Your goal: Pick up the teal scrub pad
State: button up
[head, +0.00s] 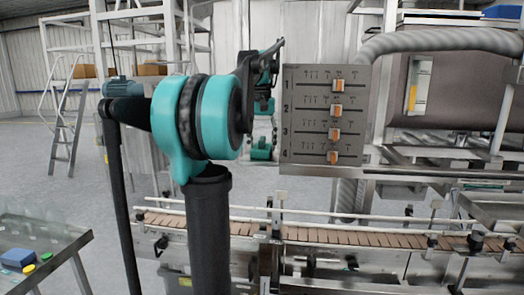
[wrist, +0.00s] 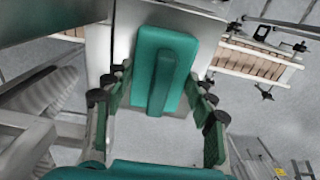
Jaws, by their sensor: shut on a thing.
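The teal scrub pad (wrist: 140,72), a flat rectangular plate with a raised bar along its middle, fills the upper middle of the wrist view. My gripper (wrist: 160,88) has its green-lined fingers on the left and right sides of the pad and is shut on it. The exact contact at the fingertips is hard to see. In the head view my gripper (head: 264,102) is partly hidden behind my arm's teal joint. A small teal shape (head: 262,152) shows below it there; I cannot tell if it is the pad.
A grey control panel (head: 310,145) with orange sliders stands just right of my gripper. A slatted conveyor (head: 345,236) with rails runs below. A glass table (head: 62,248) with a blue block (head: 17,258) is at lower left. Open floor lies behind at left.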

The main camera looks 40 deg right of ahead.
aim_at(262, 138)
jog(key=c, duration=0.4)
jog(key=shift+r, duration=10)
